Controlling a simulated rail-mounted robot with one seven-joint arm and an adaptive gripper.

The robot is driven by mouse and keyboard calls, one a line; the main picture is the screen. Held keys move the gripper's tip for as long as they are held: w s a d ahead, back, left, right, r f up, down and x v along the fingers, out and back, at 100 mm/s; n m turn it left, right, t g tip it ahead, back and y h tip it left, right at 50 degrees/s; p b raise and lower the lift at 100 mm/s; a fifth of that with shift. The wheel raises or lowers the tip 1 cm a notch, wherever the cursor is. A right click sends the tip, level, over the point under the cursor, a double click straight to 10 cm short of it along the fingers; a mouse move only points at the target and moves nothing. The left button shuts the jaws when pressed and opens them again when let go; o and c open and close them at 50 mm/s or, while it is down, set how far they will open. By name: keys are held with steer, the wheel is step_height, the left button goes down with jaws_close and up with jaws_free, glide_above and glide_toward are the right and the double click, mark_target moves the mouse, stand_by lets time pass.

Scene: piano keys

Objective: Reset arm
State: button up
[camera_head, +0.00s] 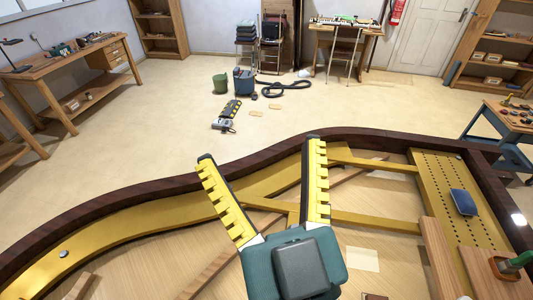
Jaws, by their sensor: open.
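My gripper (262,174) shows at the lower middle of the head view. Its two yellow, ridged fingers are spread wide apart, with nothing between them. It is over a piano frame (125,228) with a dark wooden curved rim (110,200), gold ribs and a pale wooden soundboard. The teal gripper body hides part of the soundboard. I cannot tell how high the fingertips are above the frame. No piano keys can be made out clearly.
A blue block (463,202) lies on the gold plate at the right. A green-handled tool (517,261) is at the lower right. Workbenches (70,68) stand at the far left. A green bucket (220,85) and a black hose (285,88) are on the open floor beyond the rim.

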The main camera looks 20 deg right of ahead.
step_height(320, 180, up, 24)
steer(key=p, duration=2.4)
